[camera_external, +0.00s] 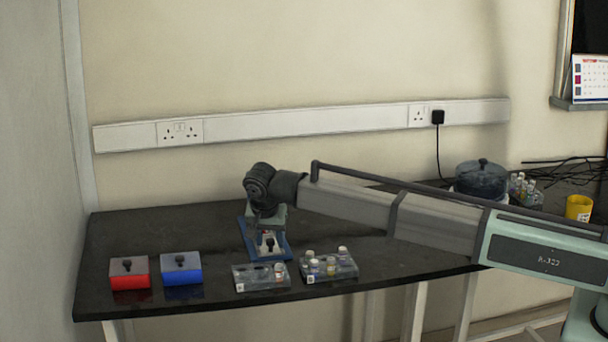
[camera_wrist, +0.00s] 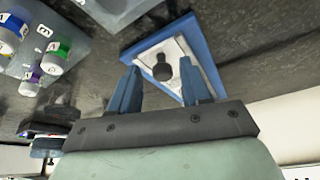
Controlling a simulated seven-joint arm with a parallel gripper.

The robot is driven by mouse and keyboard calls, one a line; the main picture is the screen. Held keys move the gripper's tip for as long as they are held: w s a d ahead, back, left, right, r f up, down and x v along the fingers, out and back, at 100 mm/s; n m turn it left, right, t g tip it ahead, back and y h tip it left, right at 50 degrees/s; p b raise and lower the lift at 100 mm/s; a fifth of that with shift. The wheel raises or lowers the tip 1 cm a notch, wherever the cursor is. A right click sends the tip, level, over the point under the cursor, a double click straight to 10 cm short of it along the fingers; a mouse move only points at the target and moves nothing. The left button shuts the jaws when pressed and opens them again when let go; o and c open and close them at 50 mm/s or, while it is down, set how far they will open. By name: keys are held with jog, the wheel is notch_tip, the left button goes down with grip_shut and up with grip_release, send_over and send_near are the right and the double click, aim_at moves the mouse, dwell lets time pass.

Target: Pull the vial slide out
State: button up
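The likely vial slide is a pale plate (camera_wrist: 172,48) with a dark round knob (camera_wrist: 162,71), set in a blue frame (camera_wrist: 209,43). In the external view, the blue frame (camera_external: 249,249) lies on the bench beneath my gripper, with the dark knob (camera_external: 269,244) at its front. My gripper (camera_wrist: 158,64) is open, its two fingers apart. In the wrist view the knob appears between the fingers with clear gaps on both sides; I cannot tell whether they reach its height. My wrist hides the back of the frame in the external view.
Two clear racks with capped vials (camera_external: 262,277) (camera_external: 328,265) stand in front and to the right. A red box (camera_external: 130,272) and a blue box (camera_external: 181,269), each with a knob, stand left. A dark round pot (camera_external: 481,181) and yellow mug (camera_external: 578,207) are at right.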

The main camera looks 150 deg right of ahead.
jog(key=v, duration=1.3)
jog(key=shift+w+a+r, duration=0.1)
jog(key=shift+w+r, duration=0.1)
jog(key=shift+r, duration=0.15)
